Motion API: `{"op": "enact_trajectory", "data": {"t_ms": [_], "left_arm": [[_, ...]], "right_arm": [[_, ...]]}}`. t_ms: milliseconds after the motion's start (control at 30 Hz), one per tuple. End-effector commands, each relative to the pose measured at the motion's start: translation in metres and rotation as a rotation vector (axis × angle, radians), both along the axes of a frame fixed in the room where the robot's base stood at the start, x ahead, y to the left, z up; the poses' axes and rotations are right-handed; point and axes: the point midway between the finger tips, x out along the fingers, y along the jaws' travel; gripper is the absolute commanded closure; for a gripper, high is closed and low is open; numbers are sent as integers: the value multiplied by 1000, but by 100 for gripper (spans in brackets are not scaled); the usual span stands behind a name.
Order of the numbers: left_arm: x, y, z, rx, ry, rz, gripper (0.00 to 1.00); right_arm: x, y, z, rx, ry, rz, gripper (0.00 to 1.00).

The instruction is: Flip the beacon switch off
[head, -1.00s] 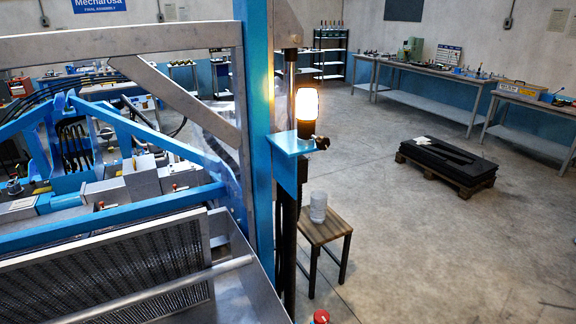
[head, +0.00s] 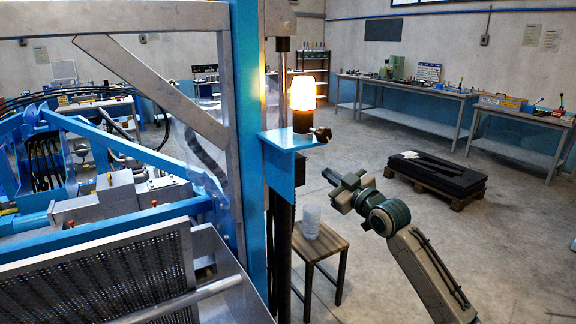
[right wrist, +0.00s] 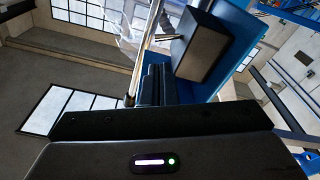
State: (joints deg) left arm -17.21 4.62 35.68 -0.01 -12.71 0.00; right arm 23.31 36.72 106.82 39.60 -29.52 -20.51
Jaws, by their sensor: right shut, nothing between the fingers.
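The beacon (head: 303,93) glows orange-white on top of a blue bracket (head: 285,140) fixed to the blue post. A small dark knob (head: 322,135) sticks out to the right at the beacon's base; I cannot tell whether it is the switch. My right gripper (head: 328,175) comes in from the lower right, shut and empty. In the picture it sits just below and right of the bracket, apart from it. In the right wrist view a dark box (right wrist: 203,46) shows against a blue surface (right wrist: 232,50), above the dark gripper body. My left gripper is out of view.
A wooden stool (head: 318,243) with a stack of clear cups (head: 311,222) stands below the bracket. The blue-framed machine with its perforated screen (head: 105,280) fills the left. A pallet with black parts (head: 435,172) lies at the right, with open floor around it.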

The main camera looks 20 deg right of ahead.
Motion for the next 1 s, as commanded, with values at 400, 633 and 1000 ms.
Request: {"op": "enact_trajectory", "data": {"t_ms": [400, 633, 1000], "left_arm": [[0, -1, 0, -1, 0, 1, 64], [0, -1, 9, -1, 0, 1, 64], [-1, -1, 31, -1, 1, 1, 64]], "right_arm": [[-1, 3, 8, -5, -12, 7, 100], [20, 7, 13, 1, -13, 6, 100], [81, 19, 20, -1, -10, 7, 100]]}}
